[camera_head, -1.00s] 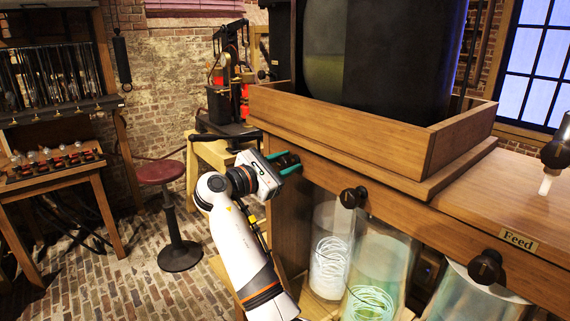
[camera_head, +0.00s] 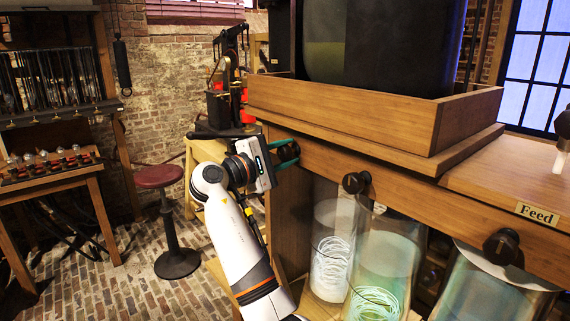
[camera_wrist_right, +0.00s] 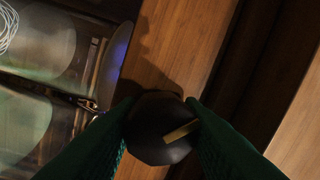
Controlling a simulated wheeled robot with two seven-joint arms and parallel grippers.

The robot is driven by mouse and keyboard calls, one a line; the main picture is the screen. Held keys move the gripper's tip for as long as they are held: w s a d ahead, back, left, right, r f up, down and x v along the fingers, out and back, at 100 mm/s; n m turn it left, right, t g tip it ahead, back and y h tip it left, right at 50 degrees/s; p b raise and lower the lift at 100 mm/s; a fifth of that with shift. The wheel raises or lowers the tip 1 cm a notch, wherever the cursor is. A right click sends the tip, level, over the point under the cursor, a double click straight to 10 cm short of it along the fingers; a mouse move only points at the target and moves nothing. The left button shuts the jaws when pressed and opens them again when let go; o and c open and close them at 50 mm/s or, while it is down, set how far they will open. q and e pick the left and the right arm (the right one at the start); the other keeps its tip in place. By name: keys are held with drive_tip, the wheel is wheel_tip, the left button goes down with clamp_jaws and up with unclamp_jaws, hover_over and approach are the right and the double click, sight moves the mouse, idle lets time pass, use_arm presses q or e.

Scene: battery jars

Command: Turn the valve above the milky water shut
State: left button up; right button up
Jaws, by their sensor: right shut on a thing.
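Three dark round valve knobs sit along the front beam of the wooden stand. My right gripper (camera_head: 289,154) is shut on the leftmost knob, which its green fingers largely hide in the head view. In the right wrist view this black knob (camera_wrist_right: 155,132), with a brass pointer line, lies between the two green fingers. The middle knob (camera_head: 355,183) and the right knob (camera_head: 502,247) stand free. Below the beam are a left glass jar (camera_head: 326,222) with whitish contents and a white coil, a greenish middle jar (camera_head: 388,250) and a paler right jar (camera_head: 485,292). My left gripper is out of view.
A large dark tank stands in a wooden tray (camera_head: 345,118) above the beam. A "Feed" plate (camera_head: 537,213) is at the right. A red stool (camera_head: 158,177) and a bench with bulbs (camera_head: 50,170) stand at the left, with brick floor between.

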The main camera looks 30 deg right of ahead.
drive_tip(key=m+b, duration=0.4)
drive_tip(key=m, duration=0.2)
drive_tip(key=shift+f+g+b, duration=0.15)
drive_tip(key=shift+g+b, duration=0.15)
drive_tip(key=shift+b, duration=0.05)
drive_tip(key=shift+m+h+b, duration=0.3)
drive_tip(key=shift+m+b, duration=1)
drive_tip(key=shift+m, duration=0.7)
drive_tip(key=shift+g, duration=0.3)
drive_tip(key=o, duration=1)
drive_tip(key=shift+c, duration=0.2)
drive_tip(key=shift+a, duration=0.1)
drive_tip(key=shift+a, duration=0.25)
drive_tip(key=a+b, duration=0.2)
drive_tip(key=a, duration=0.9)
drive_tip(key=shift+s+a+f, duration=0.15)
drive_tip(key=shift+s+f, duration=0.2)
drive_tip(key=shift+s, duration=0.1)
